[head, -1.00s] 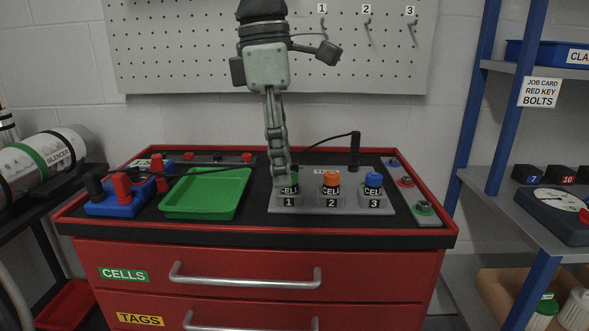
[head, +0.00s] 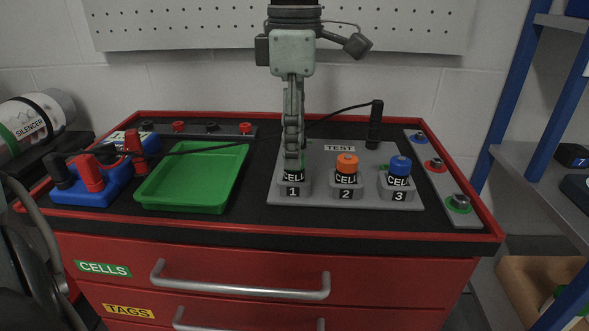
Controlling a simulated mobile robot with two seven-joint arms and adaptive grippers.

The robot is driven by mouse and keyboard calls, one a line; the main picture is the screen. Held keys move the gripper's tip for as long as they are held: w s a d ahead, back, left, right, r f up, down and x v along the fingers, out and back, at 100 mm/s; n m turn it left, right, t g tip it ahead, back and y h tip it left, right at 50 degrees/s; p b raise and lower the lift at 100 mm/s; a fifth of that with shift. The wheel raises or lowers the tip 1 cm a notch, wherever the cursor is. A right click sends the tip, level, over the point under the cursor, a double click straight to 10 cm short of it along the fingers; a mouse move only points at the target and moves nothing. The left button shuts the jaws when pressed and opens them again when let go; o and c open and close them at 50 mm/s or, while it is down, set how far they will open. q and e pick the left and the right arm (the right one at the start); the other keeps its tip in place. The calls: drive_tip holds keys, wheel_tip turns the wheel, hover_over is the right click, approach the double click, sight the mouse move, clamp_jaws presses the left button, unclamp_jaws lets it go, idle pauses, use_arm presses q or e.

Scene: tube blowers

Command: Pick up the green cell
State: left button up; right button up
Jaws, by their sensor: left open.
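The green cell (head: 293,176) stands upright in slot 1 of the grey test stand (head: 322,200). Its label shows, but most of its green cap is hidden by my left gripper (head: 292,158). That gripper points straight down with its fingers at the cap. It is open, seen edge-on, so I cannot tell whether the fingers touch the cap. An orange-capped cell (head: 346,168) stands in slot 2 and a blue-capped cell (head: 399,174) in slot 3. My right gripper is not in view.
A green tray (head: 185,205) lies empty left of the stand. A blue block with red and black terminals (head: 95,192) is further left, with a cable running across the tray's far side. A black post (head: 375,130) rises behind the stand.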

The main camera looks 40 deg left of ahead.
sight(294, 172)
use_arm(q)
drive_tip(key=shift+f, duration=1.45)
clamp_jaws()
